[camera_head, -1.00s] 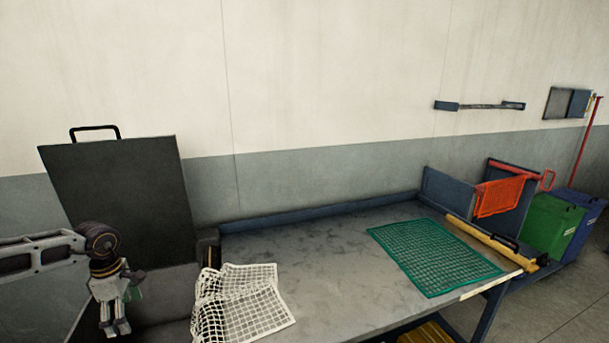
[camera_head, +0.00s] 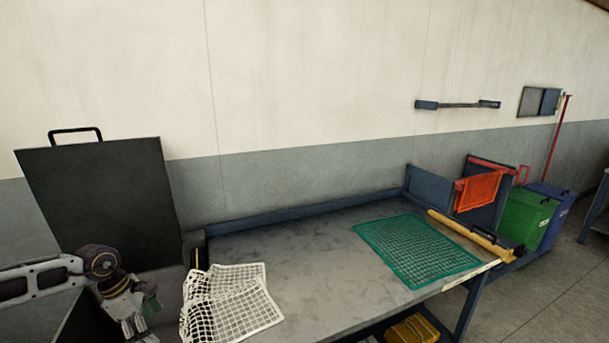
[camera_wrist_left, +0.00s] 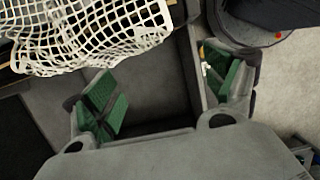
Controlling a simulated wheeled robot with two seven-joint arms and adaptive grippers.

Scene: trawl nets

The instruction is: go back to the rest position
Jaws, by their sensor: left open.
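My left gripper (camera_head: 145,318) is at the lower left of the head view, beside the left end of the grey table (camera_head: 320,250). In the left wrist view my left gripper (camera_wrist_left: 168,95) has its two green-padded fingers spread wide with nothing between them. A white net (camera_head: 230,305) lies crumpled at the table's left end, close to the right of the gripper and apart from it. The white net also shows in the left wrist view (camera_wrist_left: 90,35). A green net (camera_head: 415,250) lies flat on the table's right part. My right gripper is not in view.
A dark panel with a handle (camera_head: 100,200) stands behind my left arm. A yellow bar (camera_head: 465,235) lies along the table's right edge. An orange net (camera_head: 477,191) hangs near green (camera_head: 527,218) and blue (camera_head: 556,215) bins. The table's middle is clear.

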